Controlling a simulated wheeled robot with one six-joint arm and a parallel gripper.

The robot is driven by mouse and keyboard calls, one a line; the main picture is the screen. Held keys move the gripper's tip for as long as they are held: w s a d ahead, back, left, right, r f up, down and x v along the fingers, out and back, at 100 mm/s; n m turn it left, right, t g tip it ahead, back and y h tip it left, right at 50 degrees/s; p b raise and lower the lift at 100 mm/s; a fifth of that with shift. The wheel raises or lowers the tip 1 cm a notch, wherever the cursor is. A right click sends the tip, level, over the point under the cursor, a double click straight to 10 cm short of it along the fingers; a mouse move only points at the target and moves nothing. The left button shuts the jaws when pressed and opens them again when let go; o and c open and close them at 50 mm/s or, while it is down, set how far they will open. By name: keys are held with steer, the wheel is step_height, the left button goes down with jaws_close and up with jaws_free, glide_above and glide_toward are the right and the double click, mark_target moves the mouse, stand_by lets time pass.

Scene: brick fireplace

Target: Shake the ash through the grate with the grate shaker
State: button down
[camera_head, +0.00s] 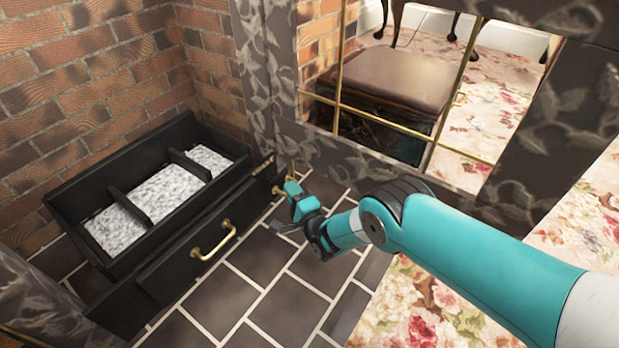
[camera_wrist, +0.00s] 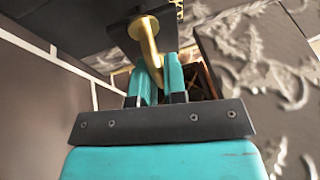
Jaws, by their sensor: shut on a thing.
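The black fire grate (camera_head: 170,255) stands in the brick fireplace at the left, with grey-white ash (camera_head: 150,212) lying in it between black cross bars. The grate shaker (camera_head: 277,191) is a small brass handle at the right end of the grate's front. In the wrist view the shaker (camera_wrist: 149,45) is a bent brass rod coming from a round brass plate on a dark face. My gripper (camera_head: 290,187) is shut on the rod, which passes between its teal fingers in the wrist view (camera_wrist: 159,80). The fingers partly hide the rod's end.
A brass pull handle (camera_head: 214,241) sticks out from the grate's lower front. Dark hearth tiles (camera_head: 262,262) lie clear before it. A carved dark surround (camera_head: 268,80) stands close to the right of the grate. A brass-framed glass screen (camera_head: 400,120) stands behind my arm.

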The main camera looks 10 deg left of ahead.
steer(key=shift+d+r, duration=0.15)
steer(key=shift+d, duration=0.3)
steer(key=c, duration=1.2)
jaws_free()
steer(key=shift+w+d, duration=0.15)
steer(key=p+v, duration=1.4)
steer(key=v, duration=0.2)
steer(key=shift+s+d+f, duration=0.2)
steer(key=shift+s+d, duration=0.15)
steer(key=shift+s, duration=0.3)
